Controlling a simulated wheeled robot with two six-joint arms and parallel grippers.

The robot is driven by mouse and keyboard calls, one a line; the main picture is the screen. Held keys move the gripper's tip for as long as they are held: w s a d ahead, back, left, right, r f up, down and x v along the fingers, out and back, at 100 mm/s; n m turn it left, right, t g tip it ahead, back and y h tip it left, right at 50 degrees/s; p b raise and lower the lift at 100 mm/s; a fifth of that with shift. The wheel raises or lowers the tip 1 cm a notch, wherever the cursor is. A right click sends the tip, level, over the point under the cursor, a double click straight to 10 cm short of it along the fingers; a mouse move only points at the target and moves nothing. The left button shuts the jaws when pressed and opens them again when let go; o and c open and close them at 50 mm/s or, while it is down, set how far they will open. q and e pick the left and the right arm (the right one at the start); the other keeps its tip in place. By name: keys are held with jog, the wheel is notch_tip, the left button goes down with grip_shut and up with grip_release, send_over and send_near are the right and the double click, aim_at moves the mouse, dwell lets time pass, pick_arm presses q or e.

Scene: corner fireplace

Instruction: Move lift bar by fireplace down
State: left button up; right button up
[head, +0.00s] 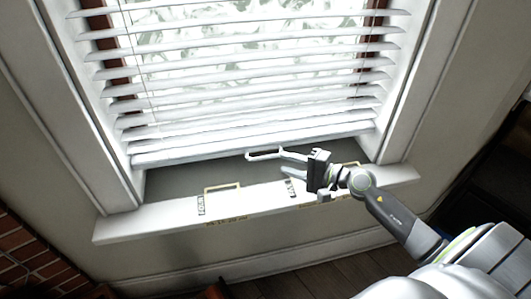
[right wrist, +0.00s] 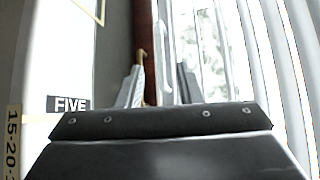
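The white blind (head: 240,85) hangs in the window, its bottom rail (head: 250,148) a little above the sill. A small white handle-like bar (head: 264,154), which looks like the lift bar, shows just below the rail. My right gripper (head: 283,164) is at the bar's right end with its fingers apart. In the right wrist view, the white bar (right wrist: 165,50) shows between the two spread fingertips (right wrist: 160,80). I cannot tell whether a finger touches it. My left gripper is not in view.
The white sill (head: 150,222) carries gold outlines and small labels, one reading FIVE (right wrist: 70,104). Window frame sides (head: 75,110) stand left and right. Brickwork (head: 25,255) is at the lower left, and dark furniture (head: 480,170) at the right.

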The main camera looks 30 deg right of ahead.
aim_at(265, 156)
jog(key=p+x, duration=0.1)
jog(key=x, duration=0.7)
grip_shut()
jog(key=shift+f, duration=0.1)
